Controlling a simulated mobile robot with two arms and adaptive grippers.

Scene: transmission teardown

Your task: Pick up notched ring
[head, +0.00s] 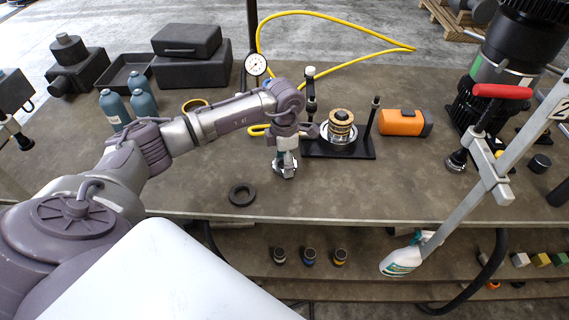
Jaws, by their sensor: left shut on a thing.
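My left gripper (285,170) points down low over the workbench, left of the black fixture. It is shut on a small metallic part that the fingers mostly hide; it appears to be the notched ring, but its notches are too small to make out. I cannot tell whether it touches the bench. My right gripper is not in view.
A dark ring (241,194) lies flat near the bench's front edge. A red-handled clamp (490,160) stands right.

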